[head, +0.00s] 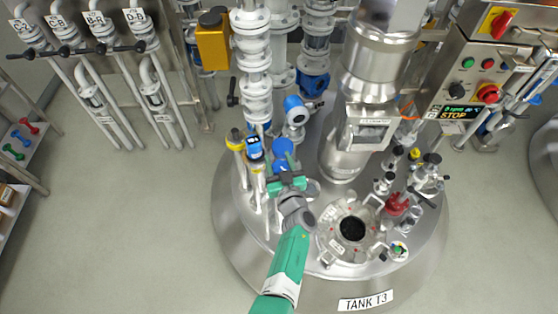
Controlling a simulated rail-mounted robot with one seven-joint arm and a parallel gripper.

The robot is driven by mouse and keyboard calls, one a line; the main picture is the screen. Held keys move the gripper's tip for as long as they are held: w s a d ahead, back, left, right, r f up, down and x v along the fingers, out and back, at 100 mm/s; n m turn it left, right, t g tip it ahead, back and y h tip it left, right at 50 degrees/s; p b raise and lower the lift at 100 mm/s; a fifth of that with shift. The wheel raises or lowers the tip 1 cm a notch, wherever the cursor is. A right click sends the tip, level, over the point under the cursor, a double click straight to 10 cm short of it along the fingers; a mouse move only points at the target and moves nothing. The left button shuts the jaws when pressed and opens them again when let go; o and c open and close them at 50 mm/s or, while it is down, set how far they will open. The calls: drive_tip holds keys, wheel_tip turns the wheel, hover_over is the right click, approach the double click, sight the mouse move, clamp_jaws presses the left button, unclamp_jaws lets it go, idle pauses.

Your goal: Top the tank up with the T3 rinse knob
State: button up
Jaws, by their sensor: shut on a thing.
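The tank labelled TANK T3 (366,300) is a round steel vessel filling the middle of the head view. Its round hatch (332,240) shows a dark opening. My gripper (285,172) is over the left part of the tank top, at the end of my green and grey arm. It is shut at a blue valve knob (283,148) just beyond it, apparently the rinse knob. The jaws hide the contact, and no rinse label is readable. The liquid level cannot be made out.
A steel column (372,85) rises from the tank behind the hatch. Vertical pipework (254,75) stands at the back left. A red fitting (396,204) and other small valves crowd the tank's right side. A control box (478,75) hangs at upper right. Open floor (130,235) lies left.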

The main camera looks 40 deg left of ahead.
drive_tip(key=o, duration=1)
drive_tip(key=p+v, duration=0.4)
drive_tip(key=v, duration=0.3)
drive_tip(key=shift+s+d, duration=0.25)
drive_tip(key=shift+d, duration=0.05)
